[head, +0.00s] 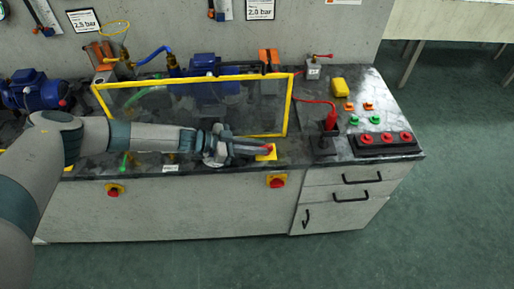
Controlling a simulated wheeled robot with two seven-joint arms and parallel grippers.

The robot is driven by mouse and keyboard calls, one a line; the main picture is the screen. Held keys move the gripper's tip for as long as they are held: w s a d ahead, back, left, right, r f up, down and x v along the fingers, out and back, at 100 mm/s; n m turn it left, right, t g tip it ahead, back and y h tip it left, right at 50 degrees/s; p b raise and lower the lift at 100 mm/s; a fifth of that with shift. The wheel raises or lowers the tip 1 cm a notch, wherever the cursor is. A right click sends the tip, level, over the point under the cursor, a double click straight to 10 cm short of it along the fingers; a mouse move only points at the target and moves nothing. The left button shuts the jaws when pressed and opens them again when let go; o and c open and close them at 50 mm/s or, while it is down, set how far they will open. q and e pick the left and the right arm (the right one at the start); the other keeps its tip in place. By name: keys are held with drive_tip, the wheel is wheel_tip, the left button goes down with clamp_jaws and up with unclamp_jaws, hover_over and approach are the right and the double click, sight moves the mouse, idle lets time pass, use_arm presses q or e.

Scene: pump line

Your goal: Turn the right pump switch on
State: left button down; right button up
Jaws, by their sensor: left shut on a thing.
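The right pump switch shows as a yellow plate (264,157) with a small red knob on the bench's front part, right of centre. My left arm comes in from the left, and its gripper (265,150) is at this switch, shut on the red knob. The fingers hide most of the knob, so I cannot tell which way it is turned. My right gripper is not in view.
A yellow-framed clear guard (283,108) stands just behind the gripper. A black block with red buttons (386,146) is at right. Floor in front is clear.

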use_arm(q)
drive_tip(key=shift+w+r, duration=0.1)
drive_tip(key=c, duration=1.8)
unclamp_jaws()
drive_tip(key=shift+d, duration=0.1)
drive_tip(key=shift+o, duration=0.2)
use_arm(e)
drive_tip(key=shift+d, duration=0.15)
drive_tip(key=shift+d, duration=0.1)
